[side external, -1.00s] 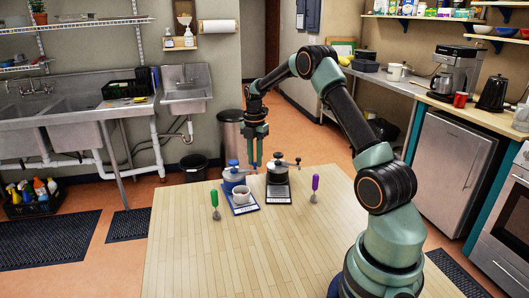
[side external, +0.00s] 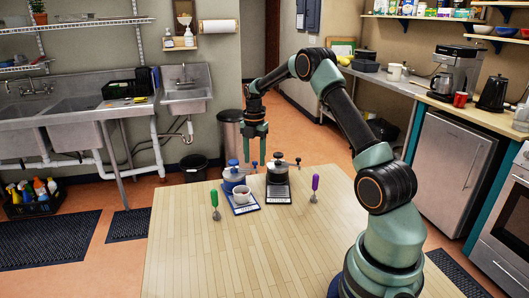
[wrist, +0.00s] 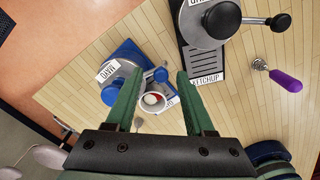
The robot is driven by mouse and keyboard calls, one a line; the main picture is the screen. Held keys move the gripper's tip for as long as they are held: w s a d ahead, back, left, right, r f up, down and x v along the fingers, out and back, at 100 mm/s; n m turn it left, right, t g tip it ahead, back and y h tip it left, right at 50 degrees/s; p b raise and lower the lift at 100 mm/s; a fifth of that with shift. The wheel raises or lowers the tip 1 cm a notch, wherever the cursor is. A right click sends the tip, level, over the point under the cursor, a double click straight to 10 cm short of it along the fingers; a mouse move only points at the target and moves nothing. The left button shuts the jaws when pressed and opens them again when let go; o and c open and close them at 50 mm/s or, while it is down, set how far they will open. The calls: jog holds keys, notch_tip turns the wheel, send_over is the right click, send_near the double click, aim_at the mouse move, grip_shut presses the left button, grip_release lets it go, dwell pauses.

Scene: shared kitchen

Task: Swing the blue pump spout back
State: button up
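The blue pump (side external: 233,180) stands on a blue tray (side external: 247,206) on the table. Its spout arm, with a small blue end (wrist: 160,74), points right in the side view. A white cup (side external: 243,196) sits on the tray in front of the pump; the wrist view shows something red and pale inside it (wrist: 152,99). My gripper (side external: 254,158) is open and empty, pointing down above and near the blue pump. In the wrist view its two fingers (wrist: 160,90) frame the spout end and cup at a distance. Whether they touch the spout is unclear; they appear apart.
A black-topped pump (side external: 277,175) stands close by on the right, on a dark tray (side external: 278,196) labelled ketchup, its arm pointing right. The front of the table is bare.

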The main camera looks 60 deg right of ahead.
aim_at(254, 162)
notch_tip(254, 162, up, 12)
dwell(0.6)
jog(key=s+a+r+m+t, duration=0.1)
jog(key=s+a+r+m, duration=0.1)
jog(key=a+r+m, duration=0.45)
jog(key=s+a+r+m+t, duration=0.1)
jog(key=s+a+m+t, duration=0.15)
jog(key=a, duration=0.75)
jog(key=s+a+f+m+t, duration=0.2)
jog(key=s+a+f+m, duration=0.1)
jog(key=s+a+m, duration=0.7)
jog(key=shift+s+a+f+m, duration=0.3)
jog(key=shift+s+a+f, duration=0.1)
jog(key=shift+s+a, duration=0.35)
